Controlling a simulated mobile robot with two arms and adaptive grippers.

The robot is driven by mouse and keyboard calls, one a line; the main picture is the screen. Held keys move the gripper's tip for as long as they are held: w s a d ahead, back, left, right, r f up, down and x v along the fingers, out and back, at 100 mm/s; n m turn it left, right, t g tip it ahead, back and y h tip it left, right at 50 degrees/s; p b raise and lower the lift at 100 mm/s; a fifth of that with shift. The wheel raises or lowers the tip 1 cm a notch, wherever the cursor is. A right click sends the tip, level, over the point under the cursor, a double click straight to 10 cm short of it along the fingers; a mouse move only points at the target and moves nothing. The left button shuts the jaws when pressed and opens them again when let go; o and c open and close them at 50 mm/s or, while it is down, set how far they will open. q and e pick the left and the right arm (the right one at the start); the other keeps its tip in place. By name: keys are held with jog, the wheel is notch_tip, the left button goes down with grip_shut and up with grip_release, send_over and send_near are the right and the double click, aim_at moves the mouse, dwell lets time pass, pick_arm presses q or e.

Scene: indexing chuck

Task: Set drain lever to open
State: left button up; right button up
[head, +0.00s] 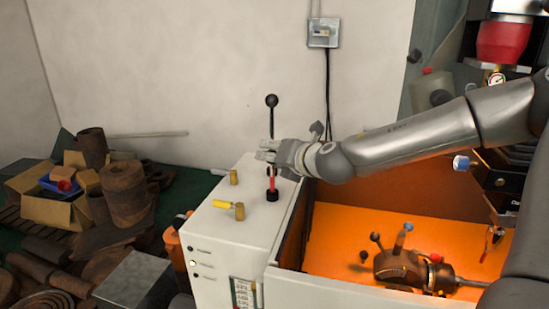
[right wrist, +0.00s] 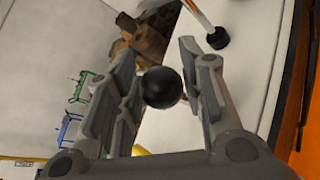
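A tall lever with a black ball knob (head: 271,100) stands above the white cabinet (head: 215,240). A red rod (head: 272,183) in a black base (head: 272,195) stands on the cabinet top. A yellow handle (head: 223,204) sits on a brass fitting (head: 240,212). I cannot tell from any label which is the drain lever. My right gripper (head: 266,155) is over the cabinet top, in front of the tall lever's shaft. In the right wrist view its fingers are spread, with a black ball (right wrist: 161,87) between them; no firm hold shows. My left gripper is out of view.
A brass post (head: 234,177) stands behind the yellow handle. An orange-lit bay (head: 340,225) with a rusty chuck assembly (head: 400,265) lies to the right. Cardboard boxes (head: 45,205) and rusty cylinders (head: 125,190) crowd the left.

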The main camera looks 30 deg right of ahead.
jog(key=o, duration=0.3)
jog(key=shift+a+r, duration=0.15)
jog(key=shift+a, duration=0.1)
jog(key=shift+s+d, duration=0.1)
jog(key=shift+s, duration=0.2)
jog(key=v, duration=1.1)
jog(key=shift+s, duration=0.2)
